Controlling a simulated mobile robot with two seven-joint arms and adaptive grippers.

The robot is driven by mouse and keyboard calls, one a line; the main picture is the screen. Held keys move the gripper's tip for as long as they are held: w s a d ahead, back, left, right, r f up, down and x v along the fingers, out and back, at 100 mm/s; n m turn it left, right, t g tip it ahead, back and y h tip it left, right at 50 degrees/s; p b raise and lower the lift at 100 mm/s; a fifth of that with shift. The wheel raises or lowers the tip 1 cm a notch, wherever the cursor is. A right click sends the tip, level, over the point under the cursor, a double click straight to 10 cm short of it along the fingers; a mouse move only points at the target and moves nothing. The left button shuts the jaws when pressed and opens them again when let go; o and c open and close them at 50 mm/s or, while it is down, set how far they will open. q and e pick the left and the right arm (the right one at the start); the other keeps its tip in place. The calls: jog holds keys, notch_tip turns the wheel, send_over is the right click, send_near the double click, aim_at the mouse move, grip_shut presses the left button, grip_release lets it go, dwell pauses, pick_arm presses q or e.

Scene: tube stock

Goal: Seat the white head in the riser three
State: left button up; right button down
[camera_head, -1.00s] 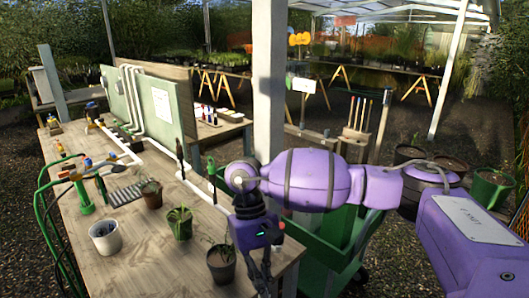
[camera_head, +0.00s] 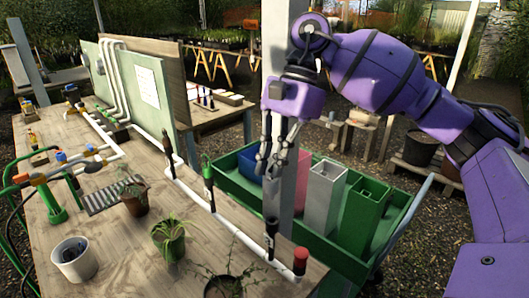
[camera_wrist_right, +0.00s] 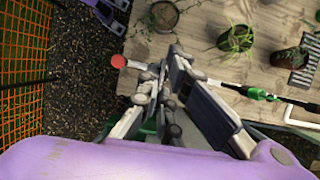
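My right gripper (camera_head: 270,168) hangs pointing down above the bench's right edge, beside the green cart. Its two fingers look apart, with nothing clear between them; they also show in the right wrist view (camera_wrist_right: 162,72). Black risers stand upright along a white pipe (camera_head: 232,228) on the bench. The third from the far end (camera_head: 271,238) is below the gripper, apart from it, with no white head visible on it. The second riser (camera_head: 208,182) carries a green top, also in the right wrist view (camera_wrist_right: 258,94). I cannot make out the white head. My left gripper is out of view.
The green cart (camera_head: 345,258) beside the bench holds tall square bins: blue, pink (camera_head: 302,178), white (camera_head: 323,196) and green (camera_head: 362,213). A red cap (camera_head: 300,260) ends the pipe. Potted plants (camera_head: 170,240) and a white bucket (camera_head: 75,260) stand on the bench. A post rises behind the gripper.

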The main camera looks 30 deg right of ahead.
aim_at(276, 183)
jog(key=shift+d+r, duration=0.1)
jog(key=shift+r, duration=0.2)
jog(key=shift+s+r, duration=0.1)
jog(key=shift+s+f, duration=0.1)
jog(key=shift+f, duration=0.3)
jog(key=shift+f+b, duration=1)
jog(key=shift+f, duration=1.45)
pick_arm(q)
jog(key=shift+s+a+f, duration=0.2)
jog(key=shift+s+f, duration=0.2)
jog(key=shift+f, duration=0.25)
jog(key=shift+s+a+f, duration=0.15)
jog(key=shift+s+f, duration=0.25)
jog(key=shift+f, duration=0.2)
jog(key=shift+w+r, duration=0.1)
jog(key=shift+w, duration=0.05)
